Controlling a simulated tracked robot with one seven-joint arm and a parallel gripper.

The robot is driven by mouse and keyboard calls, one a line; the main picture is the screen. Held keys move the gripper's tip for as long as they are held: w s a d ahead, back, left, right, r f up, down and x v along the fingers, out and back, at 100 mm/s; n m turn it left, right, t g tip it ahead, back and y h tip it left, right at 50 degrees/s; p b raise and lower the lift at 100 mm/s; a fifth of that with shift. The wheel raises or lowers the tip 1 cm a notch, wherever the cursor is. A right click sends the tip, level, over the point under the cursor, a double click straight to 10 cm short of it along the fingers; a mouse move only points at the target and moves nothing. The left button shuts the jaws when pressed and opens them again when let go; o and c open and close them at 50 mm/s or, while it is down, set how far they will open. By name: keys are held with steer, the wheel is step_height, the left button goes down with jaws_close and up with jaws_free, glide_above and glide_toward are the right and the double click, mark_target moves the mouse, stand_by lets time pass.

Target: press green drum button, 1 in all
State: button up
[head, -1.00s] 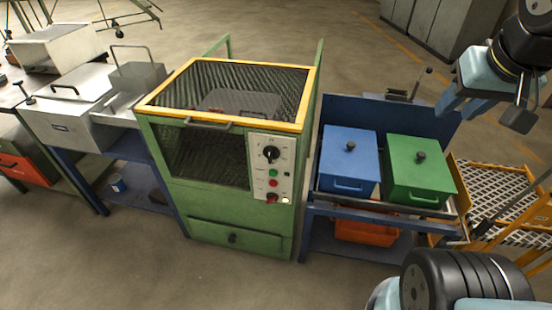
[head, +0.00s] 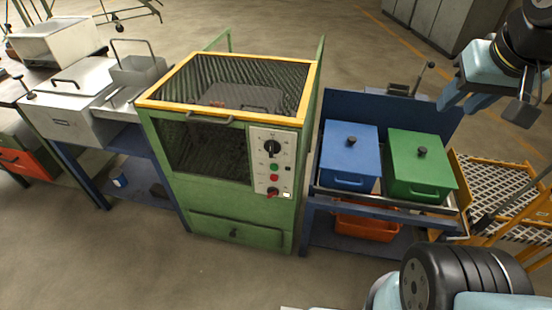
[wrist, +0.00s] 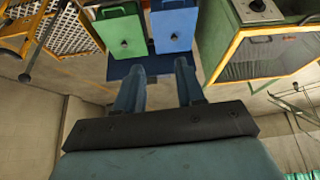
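The green drum machine (head: 215,215) stands in the middle of the head view, with a yellow-framed mesh lid on top. Its pale control panel (head: 272,160) is on the front right. The panel has a black knob (head: 271,147), a small green button (head: 273,168), a red button (head: 274,178) and a red switch (head: 271,192) lower down. My gripper (head: 490,112) is at the upper right, well away from the panel, above and beyond the green box. Its two fingers are apart and empty in the wrist view (wrist: 158,72). The machine shows upside down there.
A blue lidded box (head: 348,160) and a green lidded box (head: 421,168) stand on a blue bench right of the machine, above an orange bin (head: 366,228). A yellow-framed cart (head: 500,200) is at far right. Floor before the machine is clear.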

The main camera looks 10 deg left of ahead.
jaws_close()
stand_by(1.5)
